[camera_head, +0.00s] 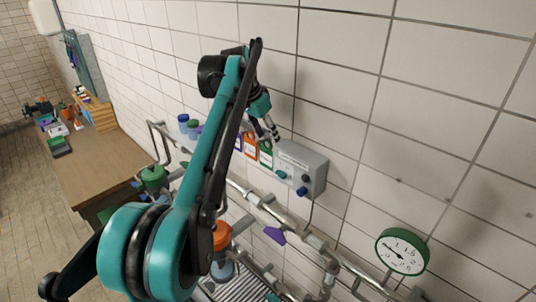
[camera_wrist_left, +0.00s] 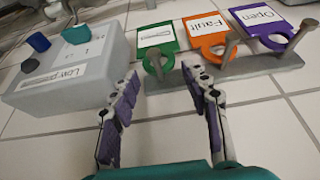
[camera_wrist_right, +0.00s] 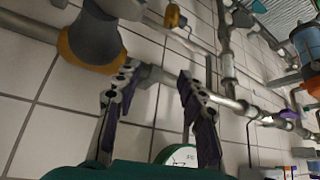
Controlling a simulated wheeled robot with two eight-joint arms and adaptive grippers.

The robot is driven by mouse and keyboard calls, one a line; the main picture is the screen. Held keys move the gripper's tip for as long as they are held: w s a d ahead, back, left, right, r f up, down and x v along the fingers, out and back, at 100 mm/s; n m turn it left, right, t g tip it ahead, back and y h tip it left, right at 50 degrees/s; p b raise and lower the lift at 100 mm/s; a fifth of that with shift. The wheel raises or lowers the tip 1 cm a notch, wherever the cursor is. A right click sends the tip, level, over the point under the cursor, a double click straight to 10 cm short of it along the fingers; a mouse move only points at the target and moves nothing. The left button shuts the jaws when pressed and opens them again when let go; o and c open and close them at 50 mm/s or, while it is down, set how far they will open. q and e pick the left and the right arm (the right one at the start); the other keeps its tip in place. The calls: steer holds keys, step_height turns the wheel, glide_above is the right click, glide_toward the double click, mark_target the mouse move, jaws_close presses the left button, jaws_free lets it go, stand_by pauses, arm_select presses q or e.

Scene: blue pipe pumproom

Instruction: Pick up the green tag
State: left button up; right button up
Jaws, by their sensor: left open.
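The green tag (camera_wrist_left: 157,38) hangs by its ring on a peg of a grey rack, with a white label on it. In the head view the green tag (camera_head: 266,153) is at the right end of the row of tags. My left gripper (camera_wrist_left: 160,72) is open and empty, its fingertips apart on either side of the space just before the green tag's ring and peg. In the head view my left gripper (camera_head: 272,132) is close above the tag. My right gripper (camera_wrist_right: 158,73) is open and empty, near wall pipes, and the head view does not show it.
An orange Fault tag (camera_wrist_left: 206,33) and a purple Open tag (camera_wrist_left: 262,25) hang beside the green one. A grey box (camera_head: 301,168) with knobs is mounted right of the tags. Pipes (camera_head: 290,228) run below. A round green gauge (camera_head: 402,251) is at lower right.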

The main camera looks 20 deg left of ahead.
arm_select(q)
steer(key=shift+d+f, duration=0.1)
steer(key=shift+d, duration=0.05)
steer(key=shift+s+a, duration=0.25)
steer(key=shift+c, duration=0.7)
steer(key=c, duration=0.5)
steer(key=shift+w, duration=0.1)
steer(key=shift+c, duration=0.4)
steer(key=shift+d, duration=0.15)
